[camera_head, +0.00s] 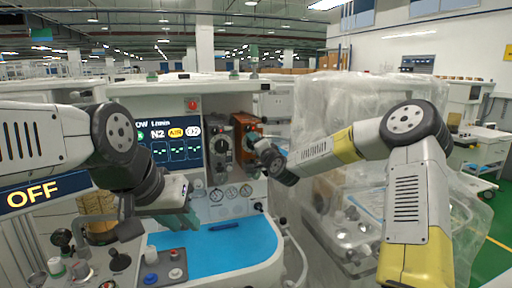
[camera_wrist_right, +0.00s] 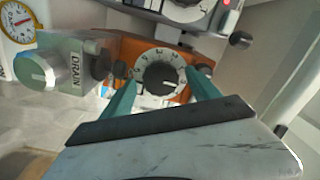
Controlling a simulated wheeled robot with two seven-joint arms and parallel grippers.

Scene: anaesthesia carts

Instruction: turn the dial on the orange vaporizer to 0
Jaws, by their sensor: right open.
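The orange vaporizer (camera_head: 243,124) is mounted on the anaesthesia machine, right of a grey vaporizer (camera_head: 220,148). In the right wrist view the orange vaporizer (camera_wrist_right: 181,97) carries a dial (camera_wrist_right: 160,77) with a dark knob and a white numbered ring. The exact setting is too small to read. My right gripper (camera_wrist_right: 163,92) is open, its teal fingers to either side of the dial; I cannot tell whether they touch it. In the head view my right wrist partly covers the vaporizer and its dial. My left gripper (camera_head: 182,219) hangs above the blue work surface; its finger gap is unclear.
A monitor (camera_head: 168,142) is left of the vaporizers and gauges (camera_head: 231,193) are below. A dark pen-like item (camera_head: 224,226) lies on the blue surface (camera_head: 215,252). A plastic-covered cart (camera_head: 340,100) stands right.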

